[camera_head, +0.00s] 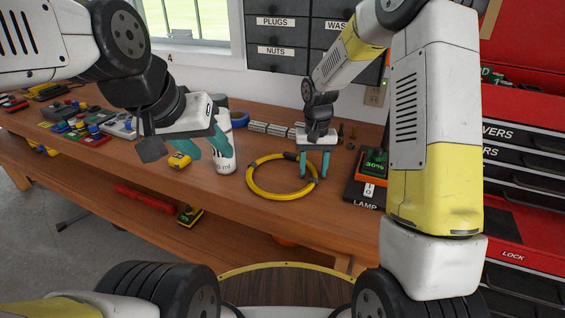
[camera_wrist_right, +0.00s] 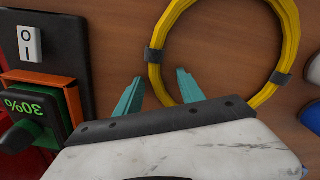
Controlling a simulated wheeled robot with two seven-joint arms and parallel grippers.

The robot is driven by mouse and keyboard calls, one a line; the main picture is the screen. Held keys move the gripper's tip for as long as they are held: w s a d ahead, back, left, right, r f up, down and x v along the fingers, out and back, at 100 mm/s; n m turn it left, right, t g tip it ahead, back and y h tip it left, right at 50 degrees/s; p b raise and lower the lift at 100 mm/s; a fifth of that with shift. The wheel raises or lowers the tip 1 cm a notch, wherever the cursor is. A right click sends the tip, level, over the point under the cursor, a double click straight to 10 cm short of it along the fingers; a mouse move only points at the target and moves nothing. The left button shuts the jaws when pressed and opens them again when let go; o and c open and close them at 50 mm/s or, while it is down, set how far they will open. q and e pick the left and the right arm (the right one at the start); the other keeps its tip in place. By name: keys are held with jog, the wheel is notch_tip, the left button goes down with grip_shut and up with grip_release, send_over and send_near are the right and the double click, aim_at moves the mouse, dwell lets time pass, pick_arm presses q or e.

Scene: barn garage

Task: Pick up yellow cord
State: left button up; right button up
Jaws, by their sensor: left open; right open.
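The yellow cord (camera_head: 275,194) lies coiled in a ring on the wooden workbench, with dark clips around it. It also shows in the right wrist view (camera_wrist_right: 291,35). My right gripper (camera_head: 315,176) is open above the ring's right side. In the right wrist view my right gripper (camera_wrist_right: 159,75) has one teal finger toward the inside of the ring and one outside; the cord's near side and a dark clip lie ahead between the tips. Whether they touch I cannot tell. My left gripper (camera_head: 205,147) is open and empty, left of the cord by a white can.
The white spray can (camera_head: 224,145) and yellow tape measure (camera_head: 179,161) stand left of the cord. A red tool chest (camera_head: 520,190) borders the bench.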

jog(key=shift+c, duration=0.5)
grip_shut()
jog(key=shift+r, duration=0.1)
dwell(0.8)
